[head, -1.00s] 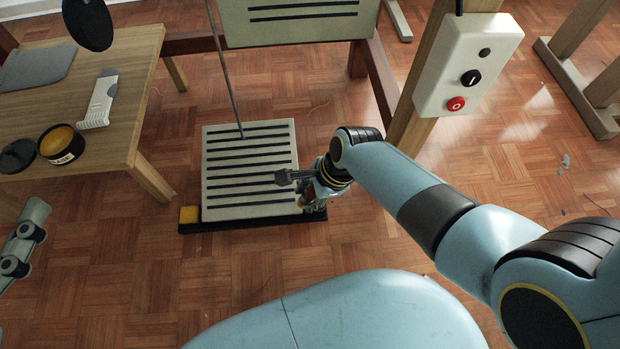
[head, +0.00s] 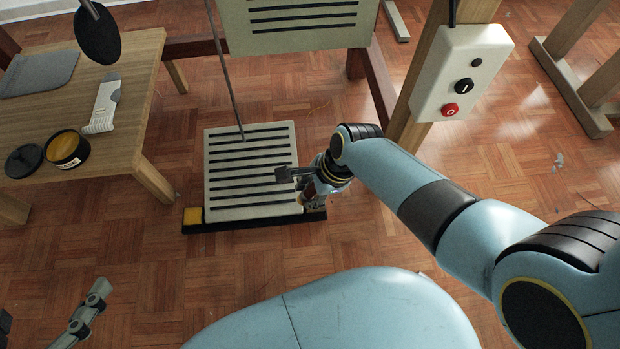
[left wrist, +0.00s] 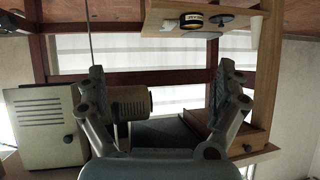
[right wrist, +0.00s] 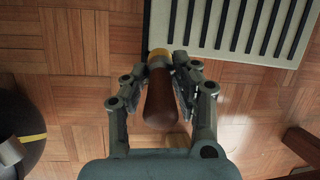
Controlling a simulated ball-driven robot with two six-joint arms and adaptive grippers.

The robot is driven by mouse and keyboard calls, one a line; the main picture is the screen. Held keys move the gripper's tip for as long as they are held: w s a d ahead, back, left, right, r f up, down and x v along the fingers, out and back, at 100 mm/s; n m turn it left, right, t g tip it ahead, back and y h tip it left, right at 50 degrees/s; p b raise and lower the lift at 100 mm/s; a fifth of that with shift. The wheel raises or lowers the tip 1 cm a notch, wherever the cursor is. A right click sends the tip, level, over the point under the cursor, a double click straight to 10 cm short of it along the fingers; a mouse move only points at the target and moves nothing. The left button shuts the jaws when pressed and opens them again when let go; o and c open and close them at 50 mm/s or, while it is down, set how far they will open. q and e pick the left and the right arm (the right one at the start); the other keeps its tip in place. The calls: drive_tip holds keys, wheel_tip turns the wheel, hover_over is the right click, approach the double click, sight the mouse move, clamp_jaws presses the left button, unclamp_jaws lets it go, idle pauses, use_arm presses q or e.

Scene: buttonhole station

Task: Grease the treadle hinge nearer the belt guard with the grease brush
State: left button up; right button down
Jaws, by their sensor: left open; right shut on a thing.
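The grease brush has a brown wooden handle (right wrist: 158,105) and a yellow-orange collar, seen in the right wrist view. My right gripper (right wrist: 160,78) is shut on the handle. In the head view this gripper (head: 306,190) is low at the right front corner of the slotted treadle (head: 230,205); the brush tip is hidden. The hinges are not clearly distinguishable. My left gripper (left wrist: 160,85) is open and empty; part of it shows at the head view's lower left (head: 88,315).
A wooden table (head: 120,150) at left bears an open grease tin (head: 67,150), its lid (head: 24,160) and a white tool (head: 104,103). A thin rod (head: 226,75) rises from the treadle. A post carries a switch box (head: 461,75). The front floor is clear.

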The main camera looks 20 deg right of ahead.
sight(311, 184)
drive_tip(key=shift+r+p, duration=0.4)
drive_tip(key=shift+r, duration=0.2)
drive_tip(key=shift+w+r+p, duration=0.1)
drive_tip(key=shift+r+p, duration=0.45)
drive_tip(key=shift+p, duration=0.05)
drive_tip(key=shift+r+p, duration=0.65)
drive_tip(key=shift+p, duration=0.05)
use_arm(q)
drive_tip(key=g, duration=0.2)
drive_tip(key=r+g, duration=0.1)
drive_tip(key=a+g, duration=0.1)
drive_tip(key=g, duration=0.1)
drive_tip(key=shift+s+r+g, duration=0.3)
drive_tip(key=shift+s+r, duration=0.05)
